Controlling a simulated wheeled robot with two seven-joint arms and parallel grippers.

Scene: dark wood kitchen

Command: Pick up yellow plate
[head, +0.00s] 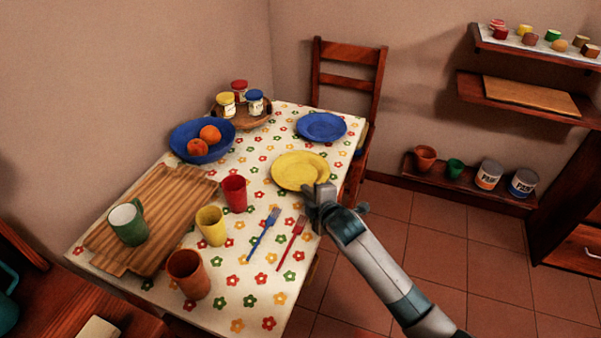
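The yellow plate (298,170) lies flat on the flowered tablecloth, right of the middle of the table. My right gripper (317,193) is at the plate's near right rim, close to the table's right edge. It overlaps the rim in the picture; I cannot tell whether it touches the plate. Its fingers are small and partly hidden, so I cannot tell whether they are open or shut. My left gripper is not in view.
A blue plate (321,126) lies behind the yellow one. A red cup (234,192) stands to its left, with a blue fork (264,233) and a red fork (291,243) in front. A wooden chair (346,75) stands behind the table. Floor to the right is clear.

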